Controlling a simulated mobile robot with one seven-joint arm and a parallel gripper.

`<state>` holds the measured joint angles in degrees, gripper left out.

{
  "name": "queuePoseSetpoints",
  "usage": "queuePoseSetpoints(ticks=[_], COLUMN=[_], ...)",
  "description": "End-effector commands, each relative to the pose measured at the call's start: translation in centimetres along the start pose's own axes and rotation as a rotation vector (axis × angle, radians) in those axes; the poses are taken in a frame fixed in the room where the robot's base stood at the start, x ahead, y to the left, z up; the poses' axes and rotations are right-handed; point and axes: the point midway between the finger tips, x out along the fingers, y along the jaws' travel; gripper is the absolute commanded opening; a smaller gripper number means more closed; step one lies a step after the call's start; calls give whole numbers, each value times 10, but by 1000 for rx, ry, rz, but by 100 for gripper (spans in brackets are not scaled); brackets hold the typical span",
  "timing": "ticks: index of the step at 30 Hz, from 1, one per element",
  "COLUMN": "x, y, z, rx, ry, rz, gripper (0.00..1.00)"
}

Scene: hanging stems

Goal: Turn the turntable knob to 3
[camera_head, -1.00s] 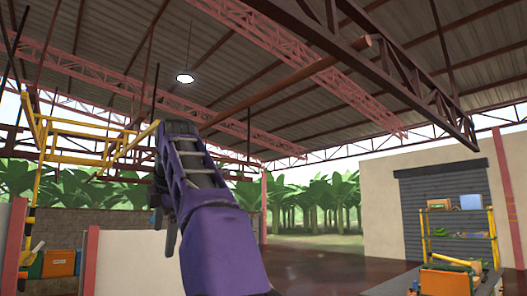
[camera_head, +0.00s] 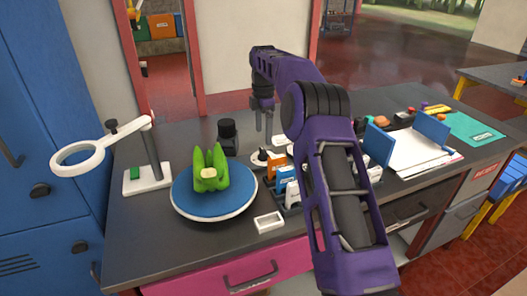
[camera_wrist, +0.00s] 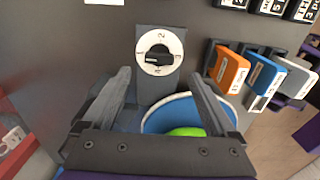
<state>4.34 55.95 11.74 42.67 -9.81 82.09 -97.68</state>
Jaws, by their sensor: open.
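The turntable (camera_head: 184,205) has a blue disc and stands on the dark desk; part of it shows in the wrist view (camera_wrist: 152,120). A green bunch of fruit (camera_head: 212,170) stands on it. In the wrist view, the black knob (camera_wrist: 157,59) sits on a round white dial with numbers, on a dark block beside the turntable. Its bar lies roughly crosswise; I cannot tell surely which number it marks. My gripper (camera_head: 264,120) points down above the desk behind the turntable. In the wrist view its fingers (camera_wrist: 160,80) are apart and empty, with the dial beyond the gap.
Orange (camera_wrist: 231,70), blue (camera_wrist: 264,75) and white boxes stand close to the right of the dial. A ring magnifier on a stand (camera_head: 150,160) is left of the turntable. A small white tray (camera_head: 269,222) lies in front. Papers (camera_head: 415,150) lie right of my arm.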

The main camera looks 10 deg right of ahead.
Motion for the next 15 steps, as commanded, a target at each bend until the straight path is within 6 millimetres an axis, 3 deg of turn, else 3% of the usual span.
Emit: queuePoseSetpoints(ticks=[1, 6, 15], x=[14, 43, 65], y=[-1, -1, 0], z=[0, 0, 0], rx=[0, 1, 1], ry=[0, 0, 0], rz=[-3, -2, 0], gripper=[92, 92, 92])
